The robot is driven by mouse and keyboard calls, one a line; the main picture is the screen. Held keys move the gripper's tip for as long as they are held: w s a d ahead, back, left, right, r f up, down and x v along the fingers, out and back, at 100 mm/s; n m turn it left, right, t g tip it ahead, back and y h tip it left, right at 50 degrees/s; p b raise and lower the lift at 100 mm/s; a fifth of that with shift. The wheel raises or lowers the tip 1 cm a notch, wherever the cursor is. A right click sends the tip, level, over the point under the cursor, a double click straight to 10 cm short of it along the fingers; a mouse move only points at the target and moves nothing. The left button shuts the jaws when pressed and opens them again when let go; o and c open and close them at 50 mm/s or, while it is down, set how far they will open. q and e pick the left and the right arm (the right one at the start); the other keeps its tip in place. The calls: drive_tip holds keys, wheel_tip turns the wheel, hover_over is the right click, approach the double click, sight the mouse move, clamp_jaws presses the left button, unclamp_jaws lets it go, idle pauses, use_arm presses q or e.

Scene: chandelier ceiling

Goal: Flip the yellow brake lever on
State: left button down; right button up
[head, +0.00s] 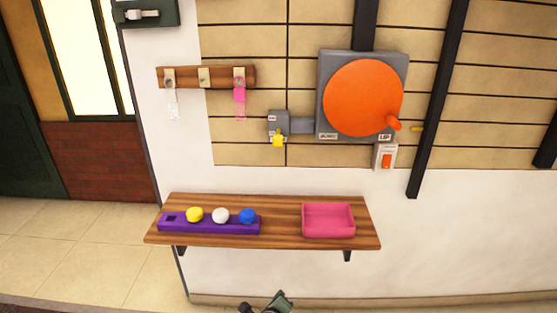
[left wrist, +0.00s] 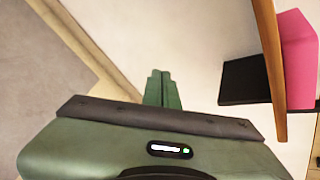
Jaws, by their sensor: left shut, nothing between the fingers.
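The yellow brake lever (head: 278,140) sticks out low on a small grey box (head: 279,121) on the tan panelled wall. The box has two small white labels, one above the other, too small to read; the lever points down beside the lower one. My left gripper (head: 280,299) shows at the bottom edge of the head view, below the wooden shelf and well below the lever. In the left wrist view its two green fingers (left wrist: 161,88) are together, with nothing between them. The lever is not in the left wrist view. My right gripper is not in view.
A wooden shelf (head: 281,235) juts out between gripper and lever, bearing a purple holder (head: 185,228) with yellow, white and blue balls and a pink tray (head: 328,232). An orange disc (head: 362,97) with a handle, an orange switch (head: 386,160) and a hook rack (head: 220,77) are nearby.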

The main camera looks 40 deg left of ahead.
sight(278, 136)
use_arm(q)
drive_tip(key=w+a+r+m+t+y, duration=0.2)
drive_tip(key=r+m, duration=0.1)
drive_tip(key=r, duration=0.8)
drive_tip(key=w+a+r+m+t+y+b, duration=0.1)
drive_tip(key=w+a+r+m+t+y, duration=0.1)
drive_tip(key=r, duration=0.9)
drive_tip(key=w+a+r+m+t+y, duration=0.2)
drive_tip(key=w+r+m, duration=0.1)
drive_tip(key=r, duration=0.9)
drive_tip(key=shift+w+m+y, duration=0.3)
drive_tip(key=shift+w, duration=0.1)
drive_tip(key=shift+a, duration=0.15)
drive_tip(key=w+a+r+p, duration=0.3)
drive_tip(key=w+a+r, duration=0.2)
drive_tip(key=w, duration=0.3)
drive_tip(key=shift+a+r, duration=0.2)
drive_tip(key=shift+r, duration=0.35)
drive_tip(key=shift+w, duration=0.1)
